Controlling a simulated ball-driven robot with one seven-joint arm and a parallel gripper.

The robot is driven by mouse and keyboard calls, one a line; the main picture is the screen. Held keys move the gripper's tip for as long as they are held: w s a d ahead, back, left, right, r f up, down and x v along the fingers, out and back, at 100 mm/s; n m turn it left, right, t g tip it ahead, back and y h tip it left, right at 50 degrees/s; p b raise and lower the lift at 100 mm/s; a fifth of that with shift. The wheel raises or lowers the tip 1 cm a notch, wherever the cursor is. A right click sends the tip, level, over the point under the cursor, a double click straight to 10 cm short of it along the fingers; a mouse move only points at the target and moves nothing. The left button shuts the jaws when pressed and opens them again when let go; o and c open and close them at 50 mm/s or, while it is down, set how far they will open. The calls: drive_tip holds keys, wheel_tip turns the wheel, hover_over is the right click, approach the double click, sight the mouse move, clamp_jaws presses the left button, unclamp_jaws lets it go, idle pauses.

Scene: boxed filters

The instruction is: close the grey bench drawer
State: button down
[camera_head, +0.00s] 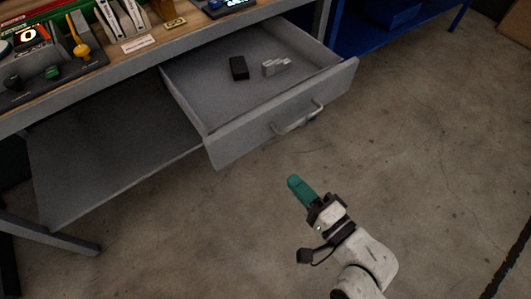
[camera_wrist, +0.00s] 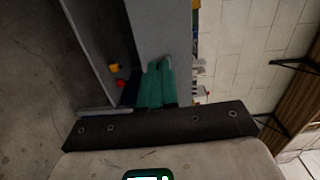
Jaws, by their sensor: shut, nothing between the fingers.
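The grey bench drawer (camera_head: 270,122) stands pulled out from under the workbench in the head view, with a bar handle (camera_head: 298,118) on its front. Inside it lie a black block (camera_head: 239,68) and a small light grey stepped piece (camera_head: 276,66). My gripper (camera_head: 293,182), with green fingers, is shut and empty. It is in front of the drawer, below the handle in the picture and apart from it. The green fingers also show in the wrist view (camera_wrist: 157,85), where a grey panel lies beyond them; I cannot tell which part it is.
The wooden bench top (camera_head: 150,33) carries tools and a dark organiser tray (camera_head: 45,75) at the left. A grey lower shelf (camera_head: 110,150) is under the bench. A blue cabinet or bench (camera_head: 385,22) stands at the back right. The concrete floor (camera_head: 430,150) at right is clear.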

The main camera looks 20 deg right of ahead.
drive_tip(key=p, duration=0.1)
approach(253, 135)
drive_tip(key=shift+m+t, duration=0.3)
drive_tip(key=x, duration=0.6)
drive_tip(key=shift+w+a+f, duration=0.1)
drive_tip(key=shift+w+f, duration=0.05)
drive_tip(key=shift+w, duration=0.2)
